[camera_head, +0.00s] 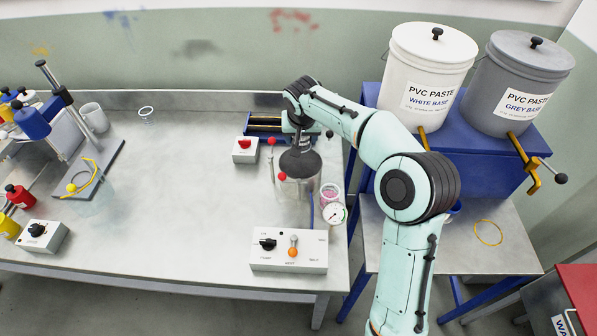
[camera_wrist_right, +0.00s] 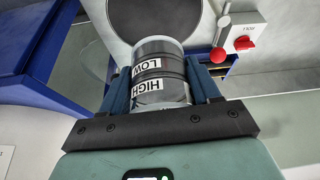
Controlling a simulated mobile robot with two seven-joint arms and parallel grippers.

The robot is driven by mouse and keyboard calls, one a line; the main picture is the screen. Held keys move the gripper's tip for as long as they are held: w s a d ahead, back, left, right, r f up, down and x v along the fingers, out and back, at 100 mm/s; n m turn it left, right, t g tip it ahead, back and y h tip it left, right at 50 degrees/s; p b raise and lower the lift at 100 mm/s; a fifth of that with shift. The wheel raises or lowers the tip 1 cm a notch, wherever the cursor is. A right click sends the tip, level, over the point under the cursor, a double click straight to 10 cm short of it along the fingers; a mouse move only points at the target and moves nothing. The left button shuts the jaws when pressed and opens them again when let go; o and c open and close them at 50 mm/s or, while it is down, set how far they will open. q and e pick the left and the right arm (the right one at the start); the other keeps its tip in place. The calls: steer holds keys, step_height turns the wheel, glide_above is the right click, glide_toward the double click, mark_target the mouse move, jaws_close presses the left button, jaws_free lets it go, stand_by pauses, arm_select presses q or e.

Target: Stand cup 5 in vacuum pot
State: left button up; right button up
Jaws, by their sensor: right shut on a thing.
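My right gripper (camera_head: 300,134) points down at the right side of the table. It is shut on a dark-filled cup (camera_wrist_right: 160,78) with LOW and HIGH labels, clear in the right wrist view between the two blue fingers. No number shows on the cup. Below it is a dark round disc (camera_head: 300,163), at the top of a clear pot (camera_head: 297,190), which looks like the vacuum pot. The disc also shows beyond the cup in the right wrist view (camera_wrist_right: 155,15). I cannot tell whether cup and disc touch. My left gripper is out of view.
A red-knob box (camera_head: 245,151) stands left of the pot. A pink-filled cup (camera_head: 329,193) and a gauge (camera_head: 335,213) are close at its right. A switch box (camera_head: 289,251) stands in front. The middle of the table (camera_head: 190,170) is mostly clear.

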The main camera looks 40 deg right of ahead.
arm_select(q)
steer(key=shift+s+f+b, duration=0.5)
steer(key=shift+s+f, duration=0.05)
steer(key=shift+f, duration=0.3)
arm_select(e)
step_height(320, 180, down, 14)
steer(key=shift+w+f, duration=0.1)
